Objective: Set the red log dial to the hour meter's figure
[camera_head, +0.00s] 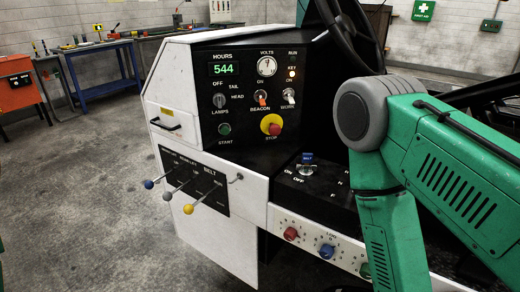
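The hour meter (224,69) on the black upper panel shows 544 in green digits. The red log dial (290,233) is a knob on the white strip low on the console, left of a blue dial (327,251) and a green dial (366,270). Small marks surround the dials; the red dial's setting is too small to read. My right arm comes down at the right, its lower part beside the green dial and hiding the strip's right part. My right gripper is below the picture's edge. My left gripper is not in view.
Three levers with blue, grey and yellow knobs (188,209) stick out from the console's left front. A red stop button (274,128) and switches are above. A steering wheel (352,35) is at the upper right. The floor (90,200) at left is clear.

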